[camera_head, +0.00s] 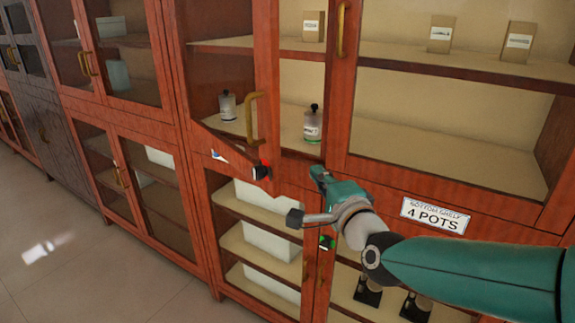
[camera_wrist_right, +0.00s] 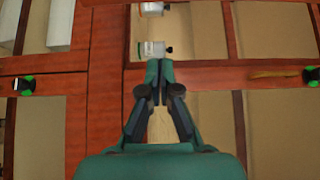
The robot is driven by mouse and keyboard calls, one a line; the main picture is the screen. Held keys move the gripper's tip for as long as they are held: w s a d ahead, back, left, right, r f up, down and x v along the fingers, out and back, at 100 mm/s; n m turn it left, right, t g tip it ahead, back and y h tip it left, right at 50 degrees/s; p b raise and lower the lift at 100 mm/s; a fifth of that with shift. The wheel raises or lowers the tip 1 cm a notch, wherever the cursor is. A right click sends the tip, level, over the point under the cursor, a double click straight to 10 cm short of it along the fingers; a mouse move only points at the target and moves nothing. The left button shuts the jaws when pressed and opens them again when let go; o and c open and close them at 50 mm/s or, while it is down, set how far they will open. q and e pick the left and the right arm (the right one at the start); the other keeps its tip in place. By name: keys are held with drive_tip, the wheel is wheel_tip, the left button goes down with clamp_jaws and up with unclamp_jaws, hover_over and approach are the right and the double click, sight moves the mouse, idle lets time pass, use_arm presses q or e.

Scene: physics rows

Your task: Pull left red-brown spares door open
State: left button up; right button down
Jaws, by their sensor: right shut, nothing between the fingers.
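The red-brown cabinet has a left upper glass door (camera_head: 266,75) standing partly open, its free edge swung out toward me. Its brass handle (camera_head: 252,118) is on that free edge. I cannot read a spares label on it. My right gripper (camera_head: 308,197) is in front of the cabinet, below and right of the handle and apart from it. It is shut and empty. The right gripper also shows in the wrist view (camera_wrist_right: 160,68), its fingertips together before the cabinet front. My left gripper is not in view.
Bottles (camera_head: 312,124) stand on the shelf behind the open door. The right upper door (camera_head: 341,100) looks closed. A sign (camera_head: 436,214) reads bottom shelf 4 pots. Lower glass doors hold white boxes (camera_head: 266,225). A grey cabinet (camera_head: 42,110) stands far left. Floor (camera_head: 90,255) at left is clear.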

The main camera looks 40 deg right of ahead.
drive_tip(key=p+x, duration=0.2)
drive_tip(key=x, duration=0.6)
drive_tip(key=a+p, duration=0.1)
drive_tip(key=a, duration=0.3)
drive_tip(key=shift+s, duration=0.1)
